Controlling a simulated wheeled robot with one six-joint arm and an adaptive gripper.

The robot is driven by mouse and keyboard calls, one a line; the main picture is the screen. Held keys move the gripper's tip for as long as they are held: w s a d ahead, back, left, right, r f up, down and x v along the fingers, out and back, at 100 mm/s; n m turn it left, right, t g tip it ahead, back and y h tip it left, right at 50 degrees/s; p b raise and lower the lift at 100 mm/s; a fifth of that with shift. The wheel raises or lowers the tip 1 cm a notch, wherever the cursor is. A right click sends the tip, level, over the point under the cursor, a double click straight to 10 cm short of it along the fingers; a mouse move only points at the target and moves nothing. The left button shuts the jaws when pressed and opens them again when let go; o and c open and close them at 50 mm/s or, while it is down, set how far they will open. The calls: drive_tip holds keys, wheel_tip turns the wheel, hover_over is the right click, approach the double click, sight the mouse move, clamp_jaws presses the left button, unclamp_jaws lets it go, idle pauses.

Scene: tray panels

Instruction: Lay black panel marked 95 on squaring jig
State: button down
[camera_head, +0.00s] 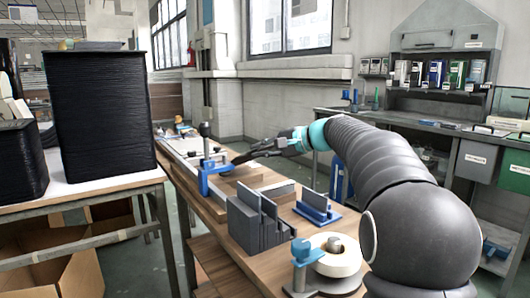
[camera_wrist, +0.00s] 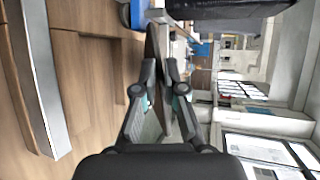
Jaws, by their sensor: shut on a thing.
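My gripper (camera_head: 262,150) is out over the far half of the wooden bench, at the end of my arm. It is shut on a thin dark panel (camera_head: 241,158), seen nearly edge-on. In the wrist view the panel (camera_wrist: 152,45) shows between the fingers of my gripper (camera_wrist: 164,62). No number 95 can be read on it. A blue clamp-like fixture (camera_head: 208,184) stands on the bench just left of the held panel, by wooden boards. It may be part of the squaring jig; I cannot tell. Whether the panel touches anything is unclear.
A grey slotted block (camera_head: 258,236) with upright plates, a blue holder (camera_head: 317,210) and a tape roll (camera_head: 336,258) stand on the near bench. A tall black stack (camera_head: 98,115) stands on the left table. A grey bar (camera_wrist: 42,85) lies on wood in the wrist view.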

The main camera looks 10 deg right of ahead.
drive_tip(key=shift+s+a+r, duration=0.1)
drive_tip(key=shift+a, duration=0.15)
drive_tip(key=shift+n+g+y+p, duration=0.8)
drive_tip(key=shift+n+g+p, duration=0.4)
drive_tip(key=shift+g+p, duration=0.1)
drive_tip(key=shift+d+f, duration=0.4)
drive_tip(key=shift+d, duration=0.05)
drive_tip(key=shift+f, duration=0.1)
drive_tip(key=shift+s+f, duration=0.1)
drive_tip(key=shift+f, duration=0.05)
drive_tip(key=shift+d+f+b, duration=0.1)
drive_tip(key=shift+f+b, duration=0.15)
drive_tip(key=shift+b, duration=0.2)
